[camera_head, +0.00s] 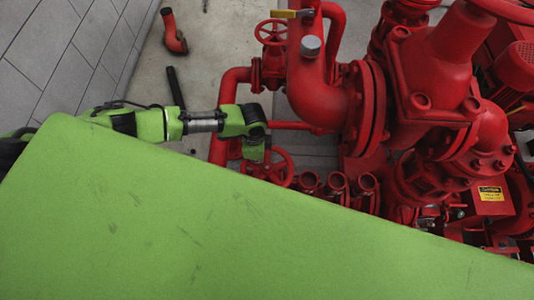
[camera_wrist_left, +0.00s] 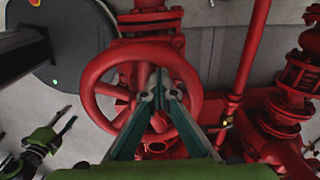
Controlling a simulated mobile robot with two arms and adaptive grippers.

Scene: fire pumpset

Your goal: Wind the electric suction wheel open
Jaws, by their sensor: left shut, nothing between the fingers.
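The red handwheel (camera_wrist_left: 98,88) fills the middle of the left wrist view, with its round rim and spokes facing the camera. In the head view a red handwheel (camera_head: 285,163) shows beside my left gripper (camera_head: 254,153). In the left wrist view my left gripper (camera_wrist_left: 158,92) is shut and empty, its dark green fingers together in front of the wheel's hub and lower rim. I cannot tell if the fingertips touch the wheel. My right gripper (camera_wrist_left: 66,118) shows small at the lower left of the wrist view, its two dark fingers apart.
Large red pump pipes (camera_head: 325,95) stand to the right of the wheel in the head view. A second red handwheel (camera_head: 271,32) sits further back. A vertical red pipe (camera_wrist_left: 247,60) is close right of the wheel. A loose red elbow (camera_head: 174,35) lies on the floor.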

